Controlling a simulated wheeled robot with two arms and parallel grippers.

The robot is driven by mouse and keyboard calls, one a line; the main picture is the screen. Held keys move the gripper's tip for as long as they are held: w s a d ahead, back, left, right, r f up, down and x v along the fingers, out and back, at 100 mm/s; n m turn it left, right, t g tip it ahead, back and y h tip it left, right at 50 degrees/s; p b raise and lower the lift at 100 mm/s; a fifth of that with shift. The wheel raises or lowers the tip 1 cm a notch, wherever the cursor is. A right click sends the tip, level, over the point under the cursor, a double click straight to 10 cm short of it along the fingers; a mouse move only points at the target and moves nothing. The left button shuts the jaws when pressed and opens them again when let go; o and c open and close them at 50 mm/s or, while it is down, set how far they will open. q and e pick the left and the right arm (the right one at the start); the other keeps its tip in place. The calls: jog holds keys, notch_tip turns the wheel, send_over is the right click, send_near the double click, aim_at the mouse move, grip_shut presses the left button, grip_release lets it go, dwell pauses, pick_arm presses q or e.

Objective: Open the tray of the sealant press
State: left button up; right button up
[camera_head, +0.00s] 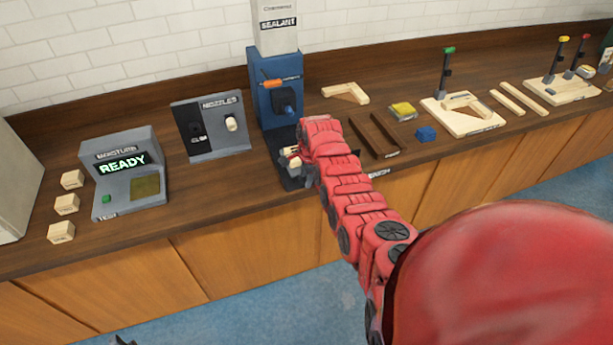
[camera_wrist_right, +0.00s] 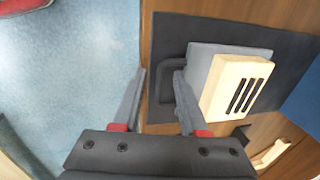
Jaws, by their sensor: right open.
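The blue sealant press (camera_head: 265,75) stands at the back of the counter, with a grey-white box labelled SEALANT (camera_head: 277,25) on top. In the right wrist view, the grey tray (camera_wrist_right: 200,62) lies on the dark base plate (camera_wrist_right: 225,28). A pale wooden block (camera_wrist_right: 232,90) with dark slots sits on it. The tray's dark handle (camera_wrist_right: 168,78) faces the counter's front edge. In the head view, my right arm partly hides the tray. A dark tip at the lower left may be my left gripper (camera_head: 122,341).
The nozzles box (camera_head: 210,127) and the moisture device reading READY (camera_head: 125,170) stand left of the press. The blue floor in front is clear.

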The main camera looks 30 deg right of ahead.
grip_shut()
dwell(1.4)
